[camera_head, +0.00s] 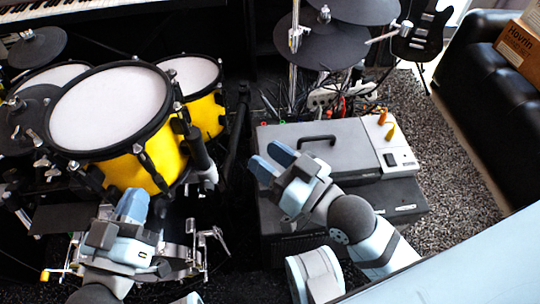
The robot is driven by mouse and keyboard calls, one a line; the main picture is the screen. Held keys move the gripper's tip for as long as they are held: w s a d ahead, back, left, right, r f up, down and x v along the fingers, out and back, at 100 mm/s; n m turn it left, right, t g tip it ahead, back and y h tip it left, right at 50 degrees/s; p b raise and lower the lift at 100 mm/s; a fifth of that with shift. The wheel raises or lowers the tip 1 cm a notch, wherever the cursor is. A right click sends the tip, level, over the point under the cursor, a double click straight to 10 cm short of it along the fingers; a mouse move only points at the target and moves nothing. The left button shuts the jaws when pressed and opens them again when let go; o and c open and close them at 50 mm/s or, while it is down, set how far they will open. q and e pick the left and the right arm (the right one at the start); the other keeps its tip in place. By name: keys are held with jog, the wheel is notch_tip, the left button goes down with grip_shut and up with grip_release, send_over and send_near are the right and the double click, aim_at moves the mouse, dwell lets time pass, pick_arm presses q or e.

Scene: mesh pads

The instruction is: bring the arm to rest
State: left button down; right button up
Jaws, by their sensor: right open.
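My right gripper (272,162) is open and empty. Its two blue fingers point up and left, over the left edge of a grey case in the picture. Its arm comes in from the bottom right. My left gripper (132,205) is at the lower left, in front of the yellow drum (150,168). Its blue fingers point up and overlap in this view, so the gap between them cannot be judged. I see nothing held in either gripper.
The grey case (345,150) with a black handle stands on a dark box (400,200). Drums and cymbals (335,48) fill the left and back. A black sofa (490,90) stands at the right. Speckled carpet (440,150) lies open between case and sofa.

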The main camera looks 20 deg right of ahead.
pick_arm(q)
jog(key=s+a+r+g+y+p, duration=0.4)
jog(key=a+r+p, duration=0.4)
jog(key=p, duration=3.2)
jog(key=shift+r+n+g+y, duration=0.3)
jog(key=shift+r+g+y, duration=0.45)
jog(key=shift+y, duration=0.25)
pick_arm(e)
jog(key=s+d+r+g+h, duration=0.4)
jog(key=d+r+g+h, duration=0.1)
jog(key=d+r, duration=0.3)
jog(key=shift+d+r+h, duration=0.15)
jog(key=shift+r+h, duration=0.35)
jog(key=shift+r, duration=0.25)
pick_arm(q)
jog(key=shift+s+a, duration=0.1)
pick_arm(e)
jog(key=shift+s, duration=0.1)
